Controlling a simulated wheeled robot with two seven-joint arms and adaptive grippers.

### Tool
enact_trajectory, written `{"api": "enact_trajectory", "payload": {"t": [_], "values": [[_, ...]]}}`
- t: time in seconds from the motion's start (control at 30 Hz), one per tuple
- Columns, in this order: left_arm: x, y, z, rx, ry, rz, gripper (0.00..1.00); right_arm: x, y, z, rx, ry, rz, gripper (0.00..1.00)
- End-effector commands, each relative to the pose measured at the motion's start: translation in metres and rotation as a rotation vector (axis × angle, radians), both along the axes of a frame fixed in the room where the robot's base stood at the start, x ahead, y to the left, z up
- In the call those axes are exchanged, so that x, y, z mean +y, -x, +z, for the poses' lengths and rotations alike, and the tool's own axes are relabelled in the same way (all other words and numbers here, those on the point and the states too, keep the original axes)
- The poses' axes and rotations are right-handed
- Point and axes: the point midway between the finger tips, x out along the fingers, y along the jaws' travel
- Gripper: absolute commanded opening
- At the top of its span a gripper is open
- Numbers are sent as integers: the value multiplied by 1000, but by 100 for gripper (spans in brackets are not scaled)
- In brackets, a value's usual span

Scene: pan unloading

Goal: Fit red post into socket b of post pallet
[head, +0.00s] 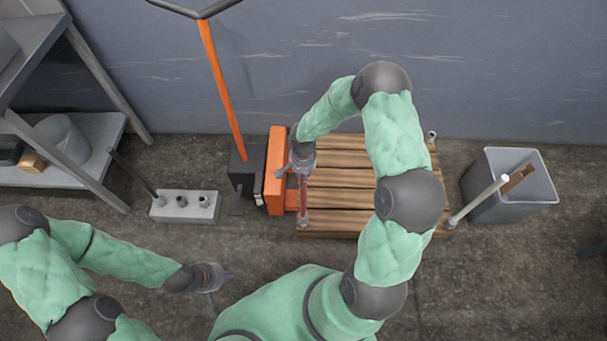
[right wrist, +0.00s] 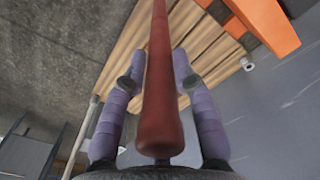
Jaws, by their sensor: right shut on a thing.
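The red post (head: 303,192) is held in my right gripper (head: 302,172) over the left edge of the wooden post pallet (head: 345,190). In the right wrist view the red post (right wrist: 160,95) runs lengthwise between the two fingers of that gripper (right wrist: 159,75). In the head view its far end appears near the pallet's front left corner; I cannot tell whether it touches a socket there. A socket (head: 431,135) shows at the back right corner. No socket letters are readable. My left gripper (head: 219,287) is open and empty above the floor, at lower left.
An orange pallet jack (head: 276,170) stands at the pallet's left side. A pale post (head: 480,199) rises at the front right corner, before a grey bin (head: 530,195). A grey block with holes (head: 185,207) holds a dark post (head: 135,175). Shelving stands at left.

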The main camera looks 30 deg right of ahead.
Motion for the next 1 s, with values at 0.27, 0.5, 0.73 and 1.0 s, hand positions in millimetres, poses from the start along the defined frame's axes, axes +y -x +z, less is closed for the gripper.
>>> {"api": "enact_trajectory", "payload": {"t": [0.27, 0.5, 0.73, 1.0], "values": [[0, 0, -4, 0, 0, 0, 0, 0, -1, -3, -2, 1, 0, 0], [0, 0, -6, 0, 0, 0, 0, 0, -1, -6, -1, 0, 0, 0], [0, 0, -9, 0, 0, 0, 0, 0, -1, -8, -2, 1, 0, 0], [0, 0, -11, 0, 0, 0, 0, 0, -1, -11, -2, 1, 0, 0]]}}
